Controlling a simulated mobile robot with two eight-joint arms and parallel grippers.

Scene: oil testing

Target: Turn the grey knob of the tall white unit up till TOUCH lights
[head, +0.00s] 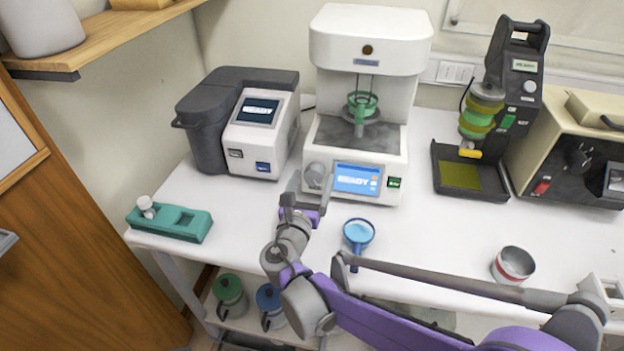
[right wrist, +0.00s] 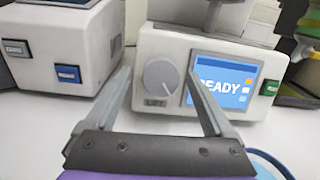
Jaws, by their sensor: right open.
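The tall white unit (head: 370,40) stands at the back middle of the bench. Its blue screen (head: 357,179) reads READY, and the screen also shows in the right wrist view (right wrist: 222,84). The round grey knob (head: 314,175) is on the lower front, left of the screen; in the right wrist view the knob (right wrist: 160,77) faces me, with a pale mark on it. My right gripper (head: 297,184) is just in front of the knob. In the right wrist view its fingers (right wrist: 158,78) are apart, one each side of the knob, with nothing held. My left gripper is not seen.
A grey and white device (head: 262,145) stands left of the unit. A blue funnel-like cup (head: 358,232) is right of my right wrist. A teal holder (head: 185,222) sits at the bench's left edge. A dark stand (head: 515,90) is at right, a metal cup (head: 513,264) at front right.

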